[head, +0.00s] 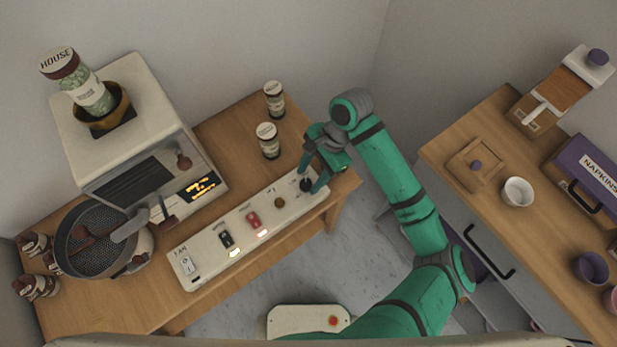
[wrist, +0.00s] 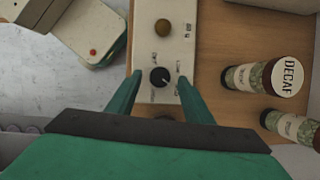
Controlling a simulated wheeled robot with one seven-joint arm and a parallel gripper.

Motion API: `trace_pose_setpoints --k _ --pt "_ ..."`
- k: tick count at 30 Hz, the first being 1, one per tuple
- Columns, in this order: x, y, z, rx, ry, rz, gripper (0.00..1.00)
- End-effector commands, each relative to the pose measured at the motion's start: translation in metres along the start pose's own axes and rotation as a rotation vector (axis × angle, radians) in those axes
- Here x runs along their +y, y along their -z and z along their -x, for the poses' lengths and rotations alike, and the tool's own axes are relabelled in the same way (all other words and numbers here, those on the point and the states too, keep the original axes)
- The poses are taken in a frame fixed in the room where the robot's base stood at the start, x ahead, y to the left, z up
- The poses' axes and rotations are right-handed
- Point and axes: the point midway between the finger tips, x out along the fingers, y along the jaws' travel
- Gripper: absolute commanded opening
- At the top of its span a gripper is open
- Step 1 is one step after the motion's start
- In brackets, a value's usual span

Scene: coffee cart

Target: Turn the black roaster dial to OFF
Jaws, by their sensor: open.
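The black roaster dial (head: 306,185) sits at the right end of the white control panel (head: 187,282). In the wrist view the dial (wrist: 160,77) lies between my two fingers, with a pale pointer mark on its lower right edge. The labels around it are too small to read. My gripper (head: 317,180) is open and green, reaching down over the dial, one finger on each side. In the wrist view my gripper (wrist: 158,80) shows a gap between each finger and the dial.
A brass knob (wrist: 162,28) is beside the dial. The panel also has a red switch (head: 253,220) and a black switch (head: 226,239). Two jars, one (head: 268,140) nearer and one (head: 274,99) farther, stand behind the dial. The roaster (head: 150,110) is at left.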

Motion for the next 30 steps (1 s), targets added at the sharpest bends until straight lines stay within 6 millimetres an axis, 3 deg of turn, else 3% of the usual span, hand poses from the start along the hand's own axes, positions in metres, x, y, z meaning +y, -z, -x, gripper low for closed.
trace_pose_setpoints --k 6,15,21,30 --pt "0.001 0.0 -0.016 0.0 0.0 -0.002 0.47" --pt "0.0 0.0 -0.018 0.0 0.001 -0.001 0.47" --pt "0.0 0.001 -0.018 0.0 0.0 -0.001 0.06" --pt "0.0 0.001 -0.018 0.002 -0.011 0.024 0.07"
